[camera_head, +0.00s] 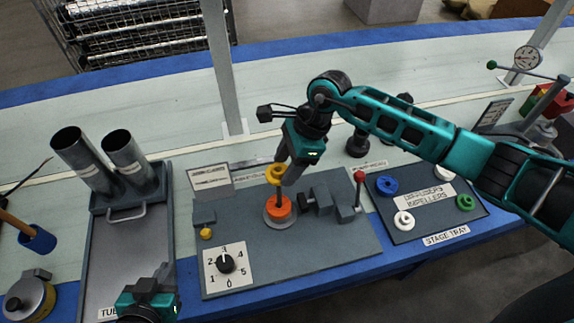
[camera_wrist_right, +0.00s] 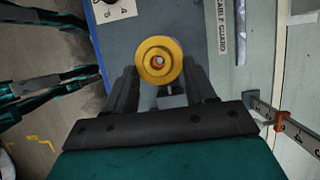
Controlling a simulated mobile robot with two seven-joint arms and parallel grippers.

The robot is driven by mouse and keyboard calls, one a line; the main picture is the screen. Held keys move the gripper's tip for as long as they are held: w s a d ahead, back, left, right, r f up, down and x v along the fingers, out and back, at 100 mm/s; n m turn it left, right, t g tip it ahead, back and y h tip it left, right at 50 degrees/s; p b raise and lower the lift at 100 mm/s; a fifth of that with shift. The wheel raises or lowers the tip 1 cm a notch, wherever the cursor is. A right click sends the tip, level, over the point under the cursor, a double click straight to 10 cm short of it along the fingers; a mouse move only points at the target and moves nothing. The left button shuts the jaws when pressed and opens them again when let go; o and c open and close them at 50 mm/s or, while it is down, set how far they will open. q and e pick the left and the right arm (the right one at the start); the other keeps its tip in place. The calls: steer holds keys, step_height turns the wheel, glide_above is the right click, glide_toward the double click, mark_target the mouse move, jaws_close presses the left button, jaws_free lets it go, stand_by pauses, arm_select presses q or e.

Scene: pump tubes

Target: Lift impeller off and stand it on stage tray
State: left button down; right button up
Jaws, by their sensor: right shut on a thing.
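A yellow impeller (camera_head: 275,176) is at my right gripper (camera_head: 283,172), above an orange impeller (camera_head: 277,208) on the pump's round base. In the right wrist view the yellow impeller (camera_wrist_right: 158,62) sits between the two fingers (camera_wrist_right: 163,88), which are shut on it. A dark shaft shows below it, above the orange one; I cannot tell whether the yellow one is still around the shaft. The stage tray (camera_head: 404,238) is a dark plate at the right. It holds a blue, a green and two white impellers. My left gripper (camera_head: 150,300) is at the bottom edge, its fingertips unclear.
Metal tubes (camera_head: 88,165) stand in a tray at left. The stage tray's middle bears a label.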

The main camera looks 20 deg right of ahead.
steer(key=shift+r, duration=1.3)
steer(key=shift+d, duration=0.1)
